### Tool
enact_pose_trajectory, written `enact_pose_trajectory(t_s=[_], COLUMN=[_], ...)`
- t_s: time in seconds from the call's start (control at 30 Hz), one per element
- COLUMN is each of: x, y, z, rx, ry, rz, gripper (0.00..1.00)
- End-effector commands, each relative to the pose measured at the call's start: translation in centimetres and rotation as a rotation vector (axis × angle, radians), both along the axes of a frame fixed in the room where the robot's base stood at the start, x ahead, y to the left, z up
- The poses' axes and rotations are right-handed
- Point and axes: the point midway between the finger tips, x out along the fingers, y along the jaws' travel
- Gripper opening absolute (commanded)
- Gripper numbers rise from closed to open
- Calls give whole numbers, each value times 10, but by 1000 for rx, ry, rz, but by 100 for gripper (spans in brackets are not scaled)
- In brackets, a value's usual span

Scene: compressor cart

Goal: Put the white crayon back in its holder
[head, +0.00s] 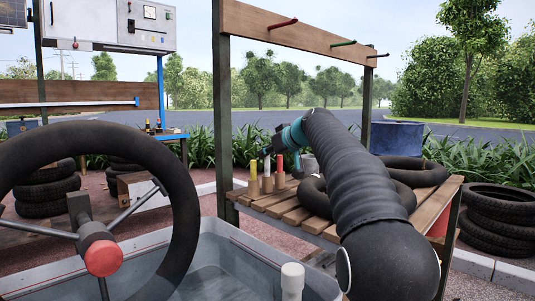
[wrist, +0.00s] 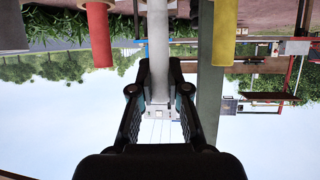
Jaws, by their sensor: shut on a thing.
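The white crayon (head: 267,168) stands upright on the slatted wooden bench, between a yellow upright piece (head: 253,178) and a red one (head: 280,172). My gripper (head: 266,152) is shut around its upper part. The upside-down wrist view shows the white crayon (wrist: 158,45) between my two fingers (wrist: 159,100), with the red piece (wrist: 98,35) to the left and the yellow piece (wrist: 224,32) to the right, both apart from my fingers. The white crayon's lower end and its holder are too small or hidden, so I cannot tell whether it is seated.
Black tires (head: 415,172) lie on the bench (head: 322,226) under and beside my arm. A wooden rail with pegs (head: 300,35) spans above on posts (head: 222,110). A grey tub (head: 215,262) and a black-rimmed wheel (head: 185,205) are in front at left.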

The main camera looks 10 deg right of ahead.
Motion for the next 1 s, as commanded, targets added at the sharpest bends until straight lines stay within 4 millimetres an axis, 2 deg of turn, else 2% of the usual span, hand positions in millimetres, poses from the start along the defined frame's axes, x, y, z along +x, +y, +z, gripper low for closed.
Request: enact_pose_trajectory(t_s=[1.0], x=[0], y=[0], z=[-22], rx=[0], ry=[0], rz=[0], gripper=[0])
